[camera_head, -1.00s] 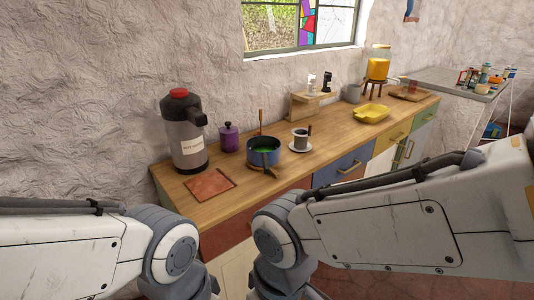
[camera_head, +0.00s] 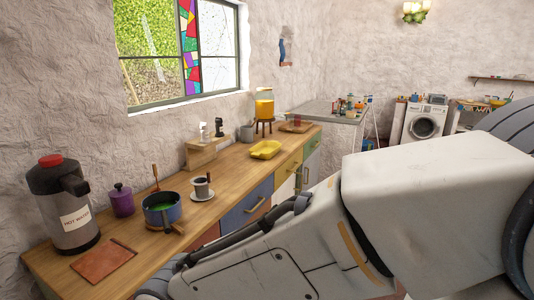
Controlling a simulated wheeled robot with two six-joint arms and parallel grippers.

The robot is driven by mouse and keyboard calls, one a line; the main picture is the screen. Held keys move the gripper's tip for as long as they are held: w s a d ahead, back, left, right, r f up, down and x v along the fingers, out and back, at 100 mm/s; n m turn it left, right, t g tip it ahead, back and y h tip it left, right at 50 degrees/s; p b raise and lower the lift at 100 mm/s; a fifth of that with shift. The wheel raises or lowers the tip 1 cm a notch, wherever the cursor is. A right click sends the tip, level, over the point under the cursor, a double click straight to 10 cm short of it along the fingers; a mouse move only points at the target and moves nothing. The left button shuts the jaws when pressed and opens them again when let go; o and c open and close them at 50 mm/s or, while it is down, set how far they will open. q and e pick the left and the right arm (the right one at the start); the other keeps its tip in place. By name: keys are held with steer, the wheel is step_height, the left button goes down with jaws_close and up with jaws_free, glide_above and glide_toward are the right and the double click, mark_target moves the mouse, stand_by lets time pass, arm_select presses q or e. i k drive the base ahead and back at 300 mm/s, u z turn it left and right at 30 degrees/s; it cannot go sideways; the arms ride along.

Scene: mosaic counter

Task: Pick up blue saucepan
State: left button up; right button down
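The blue saucepan (camera_head: 161,212) stands on the wooden counter in the head view, at lower left. A large white arm of mine fills the lower right and crosses in front of the counter's front. Neither gripper shows in the head view, and nothing is seen holding the saucepan.
A hot water dispenser (camera_head: 64,206), a purple canister (camera_head: 121,200) and a brown board (camera_head: 104,260) are left of the saucepan. A cup on a saucer (camera_head: 201,189) is close on its right. A yellow dish (camera_head: 265,150) stands farther right, with bare counter between.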

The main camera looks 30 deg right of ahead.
mark_target(164, 208)
steer(key=u, duration=3.4)
steer(key=k, duration=1.35)
steer(key=z, duration=2)
steer(key=i, duration=0.45)
steer(key=u, duration=0.05)
